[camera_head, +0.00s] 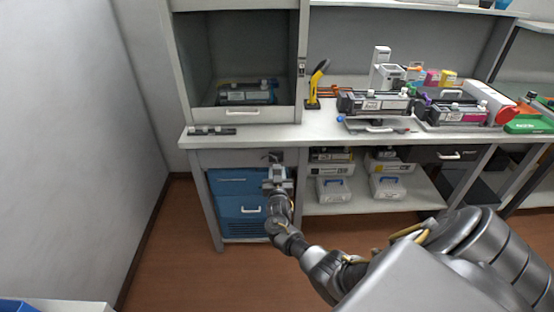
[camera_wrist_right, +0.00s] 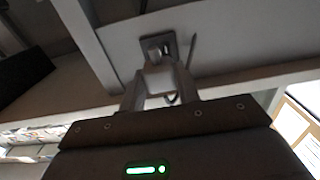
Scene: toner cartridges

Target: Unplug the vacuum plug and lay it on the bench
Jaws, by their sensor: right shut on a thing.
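My right gripper (camera_head: 277,174) reaches up under the front edge of the bench (camera_head: 300,133), just in front of the blue cabinet. It is shut on the vacuum plug, a small pale block that shows between the fingers in the right wrist view (camera_wrist_right: 159,78). The plug is at a dark socket plate (camera_wrist_right: 171,45) on the grey panel under the bench top. I cannot tell whether the plug is fully seated in the socket. The fingers hide most of the plug in the head view. My left gripper is in neither view.
A blue vacuum cabinet (camera_head: 236,200) stands under the bench. A fume hood (camera_head: 238,55) is above, with a dark bar (camera_head: 212,131) on the bench front. Toner cartridges (camera_head: 374,103) and a yellow tool (camera_head: 318,82) stand to the right. Bench space between them is clear.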

